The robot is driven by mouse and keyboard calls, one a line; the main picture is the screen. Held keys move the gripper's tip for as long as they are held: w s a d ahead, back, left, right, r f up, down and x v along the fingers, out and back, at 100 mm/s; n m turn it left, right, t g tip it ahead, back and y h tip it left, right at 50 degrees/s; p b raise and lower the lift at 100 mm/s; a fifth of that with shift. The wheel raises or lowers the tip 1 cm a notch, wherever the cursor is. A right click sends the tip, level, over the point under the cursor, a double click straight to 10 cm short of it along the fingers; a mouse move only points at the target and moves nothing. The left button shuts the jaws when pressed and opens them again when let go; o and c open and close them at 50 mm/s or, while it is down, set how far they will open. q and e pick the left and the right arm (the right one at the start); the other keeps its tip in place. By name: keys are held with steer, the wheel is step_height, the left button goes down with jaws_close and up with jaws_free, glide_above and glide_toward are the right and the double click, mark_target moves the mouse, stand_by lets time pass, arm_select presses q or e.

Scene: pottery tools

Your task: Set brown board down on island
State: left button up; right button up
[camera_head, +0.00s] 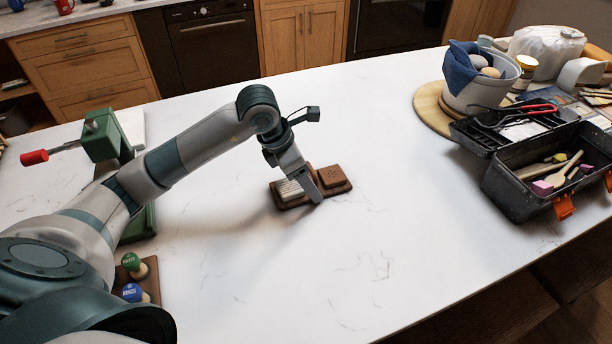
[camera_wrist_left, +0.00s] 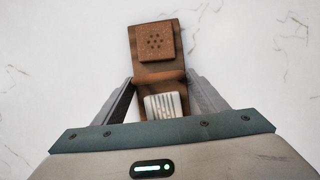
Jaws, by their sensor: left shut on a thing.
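The brown board (camera_head: 309,188) is at the middle of the white island (camera_head: 345,260), low over or on its top; I cannot tell whether it touches. A ribbed white block (camera_head: 288,189) and a brown block with small holes (camera_head: 331,175) sit on the board. My left gripper (camera_head: 310,190) reaches down from above and is shut on the board's middle. In the left wrist view the fingers (camera_wrist_left: 160,85) clasp the board (camera_wrist_left: 161,78) from both sides, with the holed block (camera_wrist_left: 155,41) beyond them and the ribbed block (camera_wrist_left: 163,105) nearer. My right gripper is not in view.
An open black toolbox (camera_head: 530,185) with tools stands at the right, with a grey bucket (camera_head: 478,92) holding a blue cloth behind it. A green device with a red handle (camera_head: 100,138) and stamps (camera_head: 134,265) are at the left. The island around the board is clear.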

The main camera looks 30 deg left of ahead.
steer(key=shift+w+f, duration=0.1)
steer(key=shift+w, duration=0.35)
arm_select(q)
steer(key=o, duration=1.1)
steer(key=shift+o, duration=0.2)
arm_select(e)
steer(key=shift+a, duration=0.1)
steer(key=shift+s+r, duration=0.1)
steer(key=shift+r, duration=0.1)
arm_select(q)
steer(key=shift+a+r, duration=0.1)
steer(key=shift+r, duration=0.15)
steer(key=b+v, duration=0.1)
steer(key=v, duration=0.4)
steer(key=b+v, duration=0.1)
steer(key=v, duration=0.5)
steer(key=shift+r+b, duration=0.2)
steer(key=shift+b, duration=0.1)
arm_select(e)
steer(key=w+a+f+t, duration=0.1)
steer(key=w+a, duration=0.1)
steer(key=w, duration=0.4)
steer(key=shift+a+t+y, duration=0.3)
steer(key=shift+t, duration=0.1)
